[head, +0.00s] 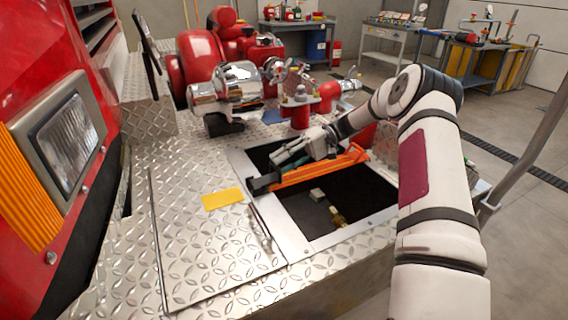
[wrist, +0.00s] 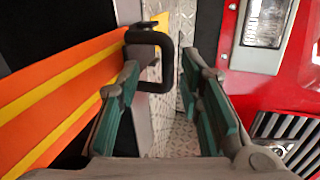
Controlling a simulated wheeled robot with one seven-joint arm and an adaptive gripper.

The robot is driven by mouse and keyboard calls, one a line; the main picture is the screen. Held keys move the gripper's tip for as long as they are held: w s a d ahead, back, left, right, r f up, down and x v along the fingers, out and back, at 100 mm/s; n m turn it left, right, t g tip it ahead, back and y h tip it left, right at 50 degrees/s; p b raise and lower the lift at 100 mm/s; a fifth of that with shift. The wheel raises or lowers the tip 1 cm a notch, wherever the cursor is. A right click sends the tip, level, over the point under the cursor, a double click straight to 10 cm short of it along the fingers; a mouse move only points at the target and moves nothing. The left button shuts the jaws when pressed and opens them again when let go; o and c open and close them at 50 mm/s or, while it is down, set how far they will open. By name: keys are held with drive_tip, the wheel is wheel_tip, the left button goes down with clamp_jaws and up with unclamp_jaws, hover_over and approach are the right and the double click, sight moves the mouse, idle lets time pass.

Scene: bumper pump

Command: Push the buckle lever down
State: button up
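An orange strap (head: 318,170) with yellow edges runs across the open compartment in the bumper. It shows large at the left of the wrist view (wrist: 60,97). A black piece at its left end (head: 262,184) looks like the buckle. In the wrist view a black loop (wrist: 168,62), apparently the buckle lever, stands up at the strap's end. My gripper (head: 277,159) is over the compartment, close to the strap and buckle. Its green-padded fingers (wrist: 160,66) are apart and empty. The loop lies at or just beyond the fingertips; I cannot tell if they touch.
The dark compartment (head: 340,212) has a metal rim and holds small fittings. A diamond-plate lid (head: 205,245) with a yellow label (head: 222,198) lies left of it. The red truck front (head: 60,130) stands at left. Chrome and red pump parts (head: 235,90) stand behind.

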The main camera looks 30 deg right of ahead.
drive_tip(key=shift+v, duration=3.7)
drive_tip(key=shift+d, duration=0.1)
